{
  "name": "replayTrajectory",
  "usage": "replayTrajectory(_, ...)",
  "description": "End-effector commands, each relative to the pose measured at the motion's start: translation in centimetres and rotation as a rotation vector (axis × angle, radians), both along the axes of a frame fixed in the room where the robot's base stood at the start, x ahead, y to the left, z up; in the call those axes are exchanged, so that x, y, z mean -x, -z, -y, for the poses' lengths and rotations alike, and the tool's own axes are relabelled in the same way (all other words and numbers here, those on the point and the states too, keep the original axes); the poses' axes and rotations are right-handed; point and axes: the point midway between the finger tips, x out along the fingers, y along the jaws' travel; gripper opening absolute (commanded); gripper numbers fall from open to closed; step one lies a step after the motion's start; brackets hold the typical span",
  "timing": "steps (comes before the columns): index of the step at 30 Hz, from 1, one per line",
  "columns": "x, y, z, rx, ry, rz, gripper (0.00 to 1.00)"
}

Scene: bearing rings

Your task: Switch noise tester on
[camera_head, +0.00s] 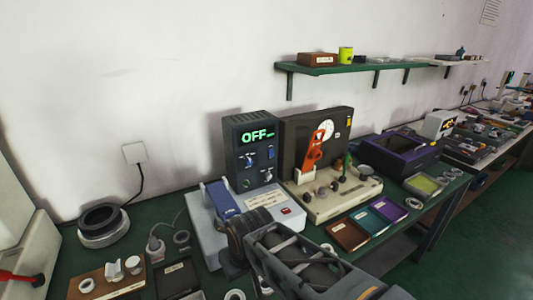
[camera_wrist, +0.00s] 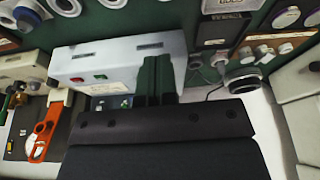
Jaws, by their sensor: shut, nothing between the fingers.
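The noise tester is a pale grey base (camera_head: 204,222) with a dark upright panel (camera_head: 239,160) behind it. Its lit green display (camera_head: 257,135) reads OFF. A red button (camera_head: 286,211) shows on the base's right part. In the wrist view the base (camera_wrist: 120,50) appears turned round, with a red button (camera_wrist: 77,80) and a green button (camera_wrist: 101,77). My gripper (camera_wrist: 157,62) is shut and empty, its dark green fingers side by side, overlapping the base right of the green button in that view. Contact cannot be told. In the head view my arm covers the base's front.
A beige machine (camera_head: 330,200) with a red lever (camera_head: 315,150) stands to the right. Brown, teal and purple trays (camera_head: 347,235) lie before it. A dark ring (camera_head: 102,222) and a brown board (camera_head: 110,282) lie left. A green shelf (camera_head: 360,67) hangs above.

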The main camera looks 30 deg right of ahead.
Motion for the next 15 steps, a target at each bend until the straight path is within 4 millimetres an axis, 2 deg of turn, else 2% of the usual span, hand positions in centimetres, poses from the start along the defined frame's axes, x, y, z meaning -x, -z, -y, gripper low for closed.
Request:
replayTrajectory(10, -0.1, 0.0, 0.0, -0.021, 0.025, -0.004, 0.00)
replayTrajectory(13, -0.8, 0.1, -0.3, -0.113, 0.126, -0.023, 0.00)
replayTrajectory(15, -1.8, 0.2, -0.5, -0.234, 0.263, -0.046, 0.00)
